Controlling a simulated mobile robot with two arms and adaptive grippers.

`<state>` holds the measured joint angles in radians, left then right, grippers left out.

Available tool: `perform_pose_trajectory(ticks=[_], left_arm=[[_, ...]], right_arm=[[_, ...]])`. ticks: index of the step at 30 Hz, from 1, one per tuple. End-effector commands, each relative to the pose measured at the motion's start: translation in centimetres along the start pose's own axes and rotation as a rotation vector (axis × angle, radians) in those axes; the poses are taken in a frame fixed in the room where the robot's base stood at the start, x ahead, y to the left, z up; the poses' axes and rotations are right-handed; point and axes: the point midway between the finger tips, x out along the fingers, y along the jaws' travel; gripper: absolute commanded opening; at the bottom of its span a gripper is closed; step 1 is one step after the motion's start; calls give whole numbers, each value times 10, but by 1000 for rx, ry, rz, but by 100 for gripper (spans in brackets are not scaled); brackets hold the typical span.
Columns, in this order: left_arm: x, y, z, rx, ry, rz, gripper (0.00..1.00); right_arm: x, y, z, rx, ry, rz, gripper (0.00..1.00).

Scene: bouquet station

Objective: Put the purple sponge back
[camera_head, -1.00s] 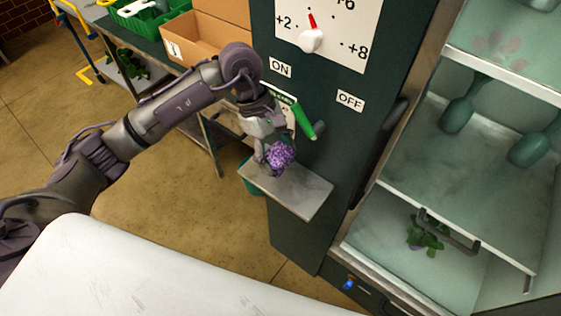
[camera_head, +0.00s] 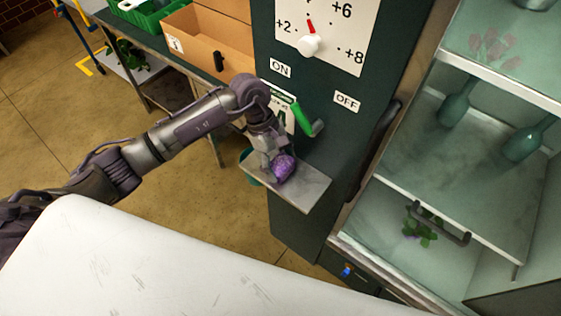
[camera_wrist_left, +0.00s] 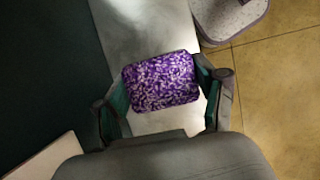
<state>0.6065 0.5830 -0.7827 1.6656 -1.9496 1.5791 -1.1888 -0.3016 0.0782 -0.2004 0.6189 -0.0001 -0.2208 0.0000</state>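The purple sponge (camera_head: 284,168) is a small speckled block at the small grey shelf (camera_head: 308,190) on the front of the dark green column. My left gripper (camera_head: 272,160) reaches in from the left and is shut on the sponge. In the left wrist view the sponge (camera_wrist_left: 161,81) sits between the two teal-padded fingers, with the pale shelf (camera_wrist_left: 150,30) beneath it. I cannot tell whether the sponge's underside touches the shelf. My right gripper is out of view.
A green lever (camera_head: 302,118) sticks out of the column (camera_head: 285,225) just above the shelf. The open glass-like cabinet (camera_head: 420,150) with teal vases stands at the right. A cardboard box (camera_head: 215,45) sits on the table at the back left. A white surface (camera_head: 150,265) fills the front.

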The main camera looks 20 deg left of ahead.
Motion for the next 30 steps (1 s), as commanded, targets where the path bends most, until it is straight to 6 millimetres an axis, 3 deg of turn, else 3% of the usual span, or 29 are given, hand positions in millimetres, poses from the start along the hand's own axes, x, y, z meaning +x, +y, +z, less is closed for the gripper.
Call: perform_pose_trajectory(ticks=[14, 30], left_arm=[[-5, 0, -1, 0, 2, 2, 80], [-105, 1, -1, 0, 2, 3, 80]], right_arm=[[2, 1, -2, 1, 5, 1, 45], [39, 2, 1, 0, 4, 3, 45]])
